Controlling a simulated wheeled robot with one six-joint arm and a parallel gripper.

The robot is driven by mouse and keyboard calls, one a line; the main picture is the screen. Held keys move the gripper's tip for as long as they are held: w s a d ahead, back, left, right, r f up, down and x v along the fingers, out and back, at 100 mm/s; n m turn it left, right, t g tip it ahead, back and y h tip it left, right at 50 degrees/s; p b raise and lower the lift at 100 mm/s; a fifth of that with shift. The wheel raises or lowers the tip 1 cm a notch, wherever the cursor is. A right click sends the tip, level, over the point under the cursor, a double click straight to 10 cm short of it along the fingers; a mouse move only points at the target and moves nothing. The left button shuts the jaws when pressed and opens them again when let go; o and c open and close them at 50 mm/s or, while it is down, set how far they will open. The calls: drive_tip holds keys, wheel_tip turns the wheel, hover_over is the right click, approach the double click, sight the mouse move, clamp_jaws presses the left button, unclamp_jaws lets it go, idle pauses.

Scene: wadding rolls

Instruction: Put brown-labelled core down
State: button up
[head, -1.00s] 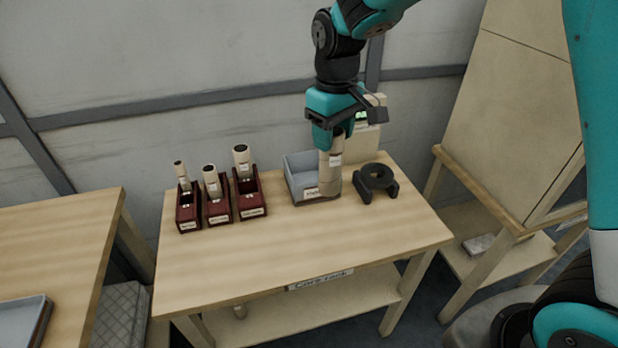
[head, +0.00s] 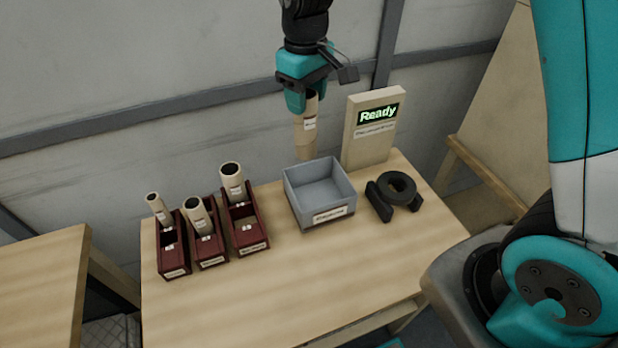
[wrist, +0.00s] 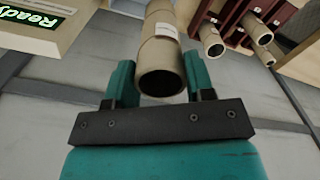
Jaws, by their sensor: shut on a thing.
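My gripper (head: 304,97) is shut on a tan cardboard core (head: 304,135) with a small white label. The core hangs upright above the back of the table, behind the grey-blue bin as seen in the head view. In the wrist view, my gripper (wrist: 155,85) grips the core (wrist: 160,55) on both sides near its open end. I cannot make out a brown mark on its label. Three dark red holders (head: 252,246) stand at the left of the table, each with a tan core (head: 232,182) leaning in it.
A grey-blue bin (head: 319,184) with a front label stands mid-table. A black ring-shaped stand (head: 384,205) is to its right. A panel reading "Ready" (head: 368,145) stands behind. The table's front half (head: 270,300) is clear. A wall is close behind.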

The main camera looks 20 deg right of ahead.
wheel_tip(320, 180, down, 18)
drive_tip(key=p, duration=0.4)
drive_tip(key=shift+d+f, duration=0.15)
drive_tip(key=shift+f, duration=0.1)
drive_tip(key=shift+s+f, duration=0.1)
drive_tip(key=shift+f+b, duration=0.25)
drive_tip(key=shift+b, duration=0.1)
drive_tip(key=o, duration=0.7)
